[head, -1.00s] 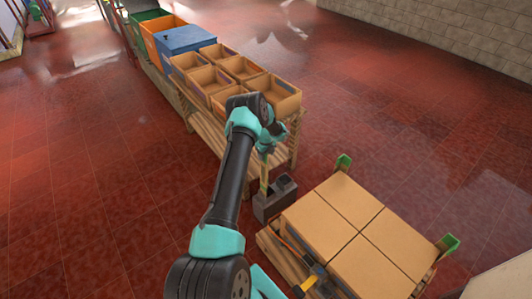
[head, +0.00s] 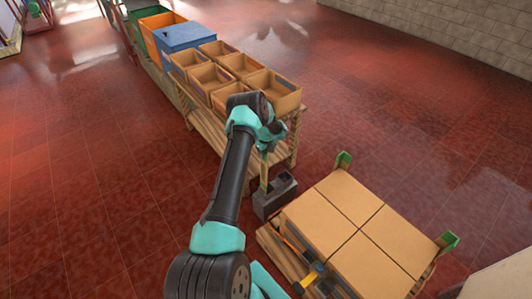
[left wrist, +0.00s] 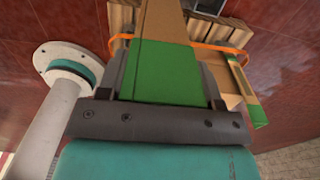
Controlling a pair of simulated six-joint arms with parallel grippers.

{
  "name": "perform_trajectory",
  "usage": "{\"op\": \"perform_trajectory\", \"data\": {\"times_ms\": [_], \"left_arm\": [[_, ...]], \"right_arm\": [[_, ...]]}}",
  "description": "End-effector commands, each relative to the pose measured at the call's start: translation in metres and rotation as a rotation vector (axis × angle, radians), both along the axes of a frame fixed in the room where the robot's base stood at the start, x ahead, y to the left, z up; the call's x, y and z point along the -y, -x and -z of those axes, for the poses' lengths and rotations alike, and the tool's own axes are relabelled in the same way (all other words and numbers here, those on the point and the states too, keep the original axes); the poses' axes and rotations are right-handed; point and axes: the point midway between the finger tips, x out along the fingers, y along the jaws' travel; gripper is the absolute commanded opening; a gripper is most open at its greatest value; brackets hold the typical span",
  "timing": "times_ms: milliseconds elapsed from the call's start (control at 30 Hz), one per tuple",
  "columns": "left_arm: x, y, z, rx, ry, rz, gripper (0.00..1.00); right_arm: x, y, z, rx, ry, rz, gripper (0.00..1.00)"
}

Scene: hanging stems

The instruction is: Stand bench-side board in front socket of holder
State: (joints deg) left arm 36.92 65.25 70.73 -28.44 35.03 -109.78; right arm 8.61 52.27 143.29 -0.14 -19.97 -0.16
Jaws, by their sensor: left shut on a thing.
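My left gripper (head: 265,142) is shut on a narrow board, tan with a green end. The board (head: 264,173) hangs roughly upright below the gripper in the head view. In the left wrist view the board (left wrist: 160,68) sits between the two fingers, green part nearest. The dark grey holder (head: 275,201) stands on the floor by the pallet. The board's lower end overlaps the holder in the head view; I cannot tell whether it is inside a socket. My right gripper is not in view.
A wooden bench (head: 210,125) with several tan open boxes stands behind the holder. A pallet of tan boxes (head: 345,235) with green-ended corner posts (head: 447,243) lies to the right. A blue box (head: 185,37) stands at the bench's far end. Red floor is clear at left.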

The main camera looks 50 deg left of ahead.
Motion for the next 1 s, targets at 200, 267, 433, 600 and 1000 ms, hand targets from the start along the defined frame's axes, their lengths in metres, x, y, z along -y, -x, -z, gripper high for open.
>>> {"op": "perform_trajectory", "data": {"times_ms": [200, 267, 433, 600, 1000], "left_arm": [[-0.0002, -0.0001, 0.0024, 0.000, 0.000, 0.000, 0.36], [-0.0002, -0.0001, 0.0031, 0.000, 0.000, 0.000, 0.36], [-0.0002, 0.0000, 0.0051, 0.000, 0.000, 0.000, 0.36], [-0.0002, -0.0001, 0.0062, 0.000, 0.000, 0.000, 0.36], [-0.0001, 0.0000, 0.0063, 0.000, 0.000, 0.000, 0.83]], "right_arm": [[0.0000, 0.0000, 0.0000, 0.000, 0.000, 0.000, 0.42], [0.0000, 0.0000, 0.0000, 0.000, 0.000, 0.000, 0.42], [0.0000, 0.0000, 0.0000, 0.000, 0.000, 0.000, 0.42], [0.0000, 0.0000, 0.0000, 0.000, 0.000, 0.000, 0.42], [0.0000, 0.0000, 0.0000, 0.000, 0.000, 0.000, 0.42]]}}
